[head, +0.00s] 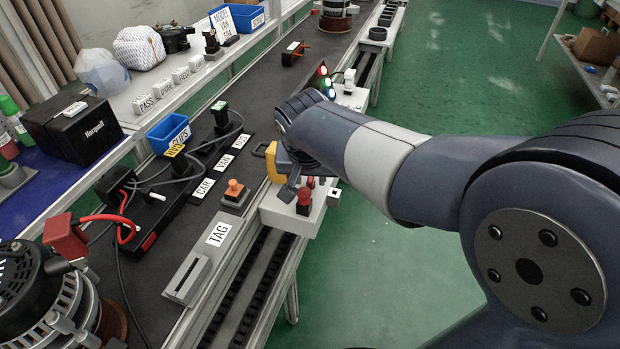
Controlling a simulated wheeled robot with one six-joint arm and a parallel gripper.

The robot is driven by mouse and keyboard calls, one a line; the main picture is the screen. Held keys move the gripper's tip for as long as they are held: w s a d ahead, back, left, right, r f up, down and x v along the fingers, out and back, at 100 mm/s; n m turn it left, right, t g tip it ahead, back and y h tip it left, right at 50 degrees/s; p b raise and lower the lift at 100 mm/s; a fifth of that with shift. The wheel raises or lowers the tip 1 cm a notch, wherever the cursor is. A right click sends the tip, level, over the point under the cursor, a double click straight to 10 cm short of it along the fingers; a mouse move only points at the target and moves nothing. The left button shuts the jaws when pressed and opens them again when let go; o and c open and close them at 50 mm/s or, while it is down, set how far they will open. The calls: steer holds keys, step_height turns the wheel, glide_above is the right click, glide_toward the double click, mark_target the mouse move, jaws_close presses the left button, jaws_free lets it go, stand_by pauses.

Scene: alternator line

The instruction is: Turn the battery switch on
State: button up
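Two knobbed devices at the bench's front edge could be the battery switch; no label tells which. One is a red knob (305,197) on a light grey box (290,216). The other is an orange knob (234,188) on a small grey block, a little to the left on the dark bench top. My arm reaches in from the right, and my gripper (290,184) points down at the grey box, close to the red knob. I cannot tell whether it touches the knob. The fingers are small and partly hidden, so their opening is unclear.
CAR, VAN and BUS labels (222,162) lie behind the box. An alternator (45,295) with a red clamp (66,236) fills the lower left. A lit signal light (325,82) stands beyond my arm.

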steer(key=shift+w+f, duration=0.1)
steer(key=shift+f, duration=0.2)
steer(key=shift+c, duration=0.4)
jaws_close()
